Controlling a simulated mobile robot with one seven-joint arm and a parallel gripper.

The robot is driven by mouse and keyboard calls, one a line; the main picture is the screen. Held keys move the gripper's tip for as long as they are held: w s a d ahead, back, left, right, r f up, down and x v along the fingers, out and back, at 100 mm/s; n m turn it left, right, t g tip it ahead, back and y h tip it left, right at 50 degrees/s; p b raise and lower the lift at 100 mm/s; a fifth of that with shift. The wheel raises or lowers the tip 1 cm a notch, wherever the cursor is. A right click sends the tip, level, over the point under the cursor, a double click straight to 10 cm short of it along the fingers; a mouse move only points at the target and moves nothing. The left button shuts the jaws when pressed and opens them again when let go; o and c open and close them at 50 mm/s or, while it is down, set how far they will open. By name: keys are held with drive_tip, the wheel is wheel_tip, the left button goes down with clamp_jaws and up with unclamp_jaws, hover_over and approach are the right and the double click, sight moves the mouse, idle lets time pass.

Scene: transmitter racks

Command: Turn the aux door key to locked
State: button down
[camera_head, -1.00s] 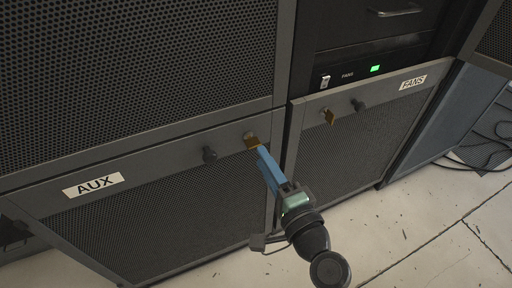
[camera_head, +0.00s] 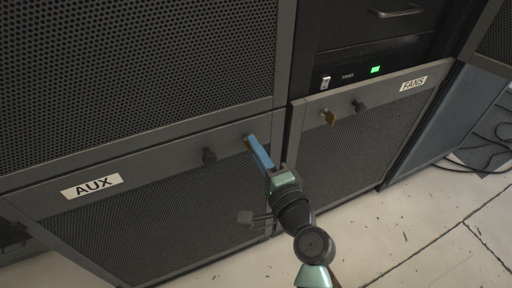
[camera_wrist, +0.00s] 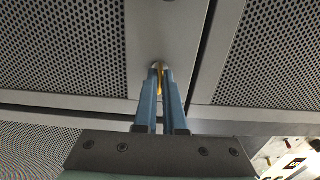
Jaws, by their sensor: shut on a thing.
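The aux door (camera_head: 160,215) is a dark perforated panel with a white AUX label (camera_head: 91,186). Its brass key shows in the wrist view (camera_wrist: 159,80) between the blue fingers, at the lock near the door's upper right corner. My gripper (camera_head: 250,140) is shut on the key, and its fingertips reach the door frame there; it also shows in the wrist view (camera_wrist: 159,72). In the head view the fingers hide the key. How far the key is turned is hard to tell.
A dark knob (camera_head: 209,155) sits left of the key on the aux door. The FANS door (camera_head: 345,150) to the right has its own brass key (camera_head: 328,117) and knob (camera_head: 359,106). A green light (camera_head: 375,69) glows above. Pale floor (camera_head: 425,215) lies open at lower right.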

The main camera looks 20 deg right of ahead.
drive_tip(key=shift+f+n+b, duration=0.1)
drive_tip(key=shift+n+b, duration=6.6)
drive_tip(key=shift+n, duration=2.2)
drive_tip(key=c, duration=1)
unclamp_jaws()
drive_tip(key=s+p, duration=0.2)
drive_tip(key=s, duration=1.1)
drive_tip(key=shift+d, duration=0.25)
